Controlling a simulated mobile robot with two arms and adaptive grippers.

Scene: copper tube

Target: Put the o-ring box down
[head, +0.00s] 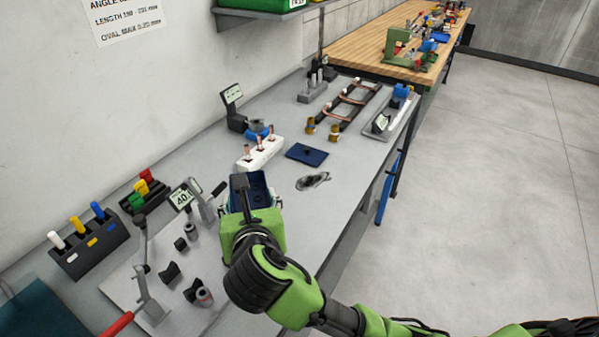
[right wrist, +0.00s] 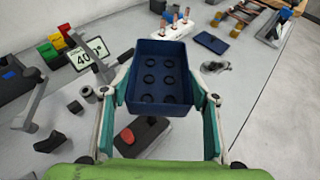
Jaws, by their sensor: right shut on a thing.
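The o-ring box is a dark blue open box, seen in the head view (head: 262,186) just beyond my right gripper (head: 250,203). In the right wrist view the box (right wrist: 160,48) shows several black rings lying in rows on its floor. My right gripper (right wrist: 163,92) is shut on the box, one finger at each side wall. The box is over the grey bench (head: 335,198); whether its bottom touches the bench is hidden. My left gripper is not in view.
Beyond the box are a white block with copper-tipped pegs (head: 260,153), a flat dark blue plate (head: 307,154) and a small grey metal part (head: 313,181). Left stands a fixture with a "40" display (head: 182,198).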

